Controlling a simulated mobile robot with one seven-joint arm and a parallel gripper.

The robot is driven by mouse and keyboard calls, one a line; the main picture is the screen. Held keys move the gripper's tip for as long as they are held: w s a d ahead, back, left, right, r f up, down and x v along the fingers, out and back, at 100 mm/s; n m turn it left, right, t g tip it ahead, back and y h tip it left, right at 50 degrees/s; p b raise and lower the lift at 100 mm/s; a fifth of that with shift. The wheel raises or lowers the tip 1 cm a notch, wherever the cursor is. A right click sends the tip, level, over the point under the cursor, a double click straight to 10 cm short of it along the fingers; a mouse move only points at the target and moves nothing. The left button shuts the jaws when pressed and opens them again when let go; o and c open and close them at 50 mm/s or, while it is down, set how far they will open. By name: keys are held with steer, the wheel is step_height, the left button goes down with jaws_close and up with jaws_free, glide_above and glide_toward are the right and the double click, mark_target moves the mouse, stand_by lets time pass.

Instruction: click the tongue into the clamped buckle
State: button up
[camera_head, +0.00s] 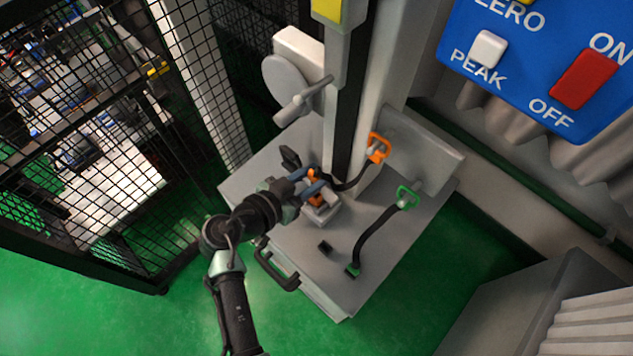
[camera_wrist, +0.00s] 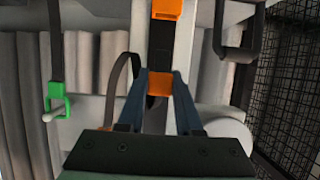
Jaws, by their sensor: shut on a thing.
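My gripper (camera_head: 309,183) is shut on an orange tongue (camera_wrist: 159,84), which sits between its two blue fingers in the wrist view. A black strap (camera_head: 352,183) runs from near the tongue to an orange loop (camera_head: 378,147) hung on a peg. Just below the fingers in the head view is a grey clamp block (camera_head: 322,214) with an orange buckle (camera_head: 317,197), partly hidden by the fingers. In the wrist view, which looks upside down, an orange part (camera_wrist: 167,9), probably the buckle, lies at the top edge, apart from the tongue.
A grey column (camera_head: 352,90) rises close behind the clamp. A green loop (camera_head: 407,197) hangs on another peg with a black strap ending in a green piece (camera_head: 353,270). A small black block (camera_head: 325,247) lies on the table (camera_head: 300,262). A mesh fence (camera_head: 90,150) stands at left.

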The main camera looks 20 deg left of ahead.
mark_target(315, 197)
steer(key=shift+r+p, duration=0.15)
steer(key=shift+p, duration=0.25)
step_height(315, 197, down, 6)
steer(key=b, duration=0.6)
steer(key=shift+r, duration=0.2)
steer(key=shift+f+b, duration=0.2)
steer(key=shift+b, duration=0.3)
steer(key=o, duration=1.1)
steer(key=shift+c, duration=0.2)
steer(key=shift+s, duration=0.1)
steer(key=v, duration=1.3)
steer(key=shift+b, duration=0.45)
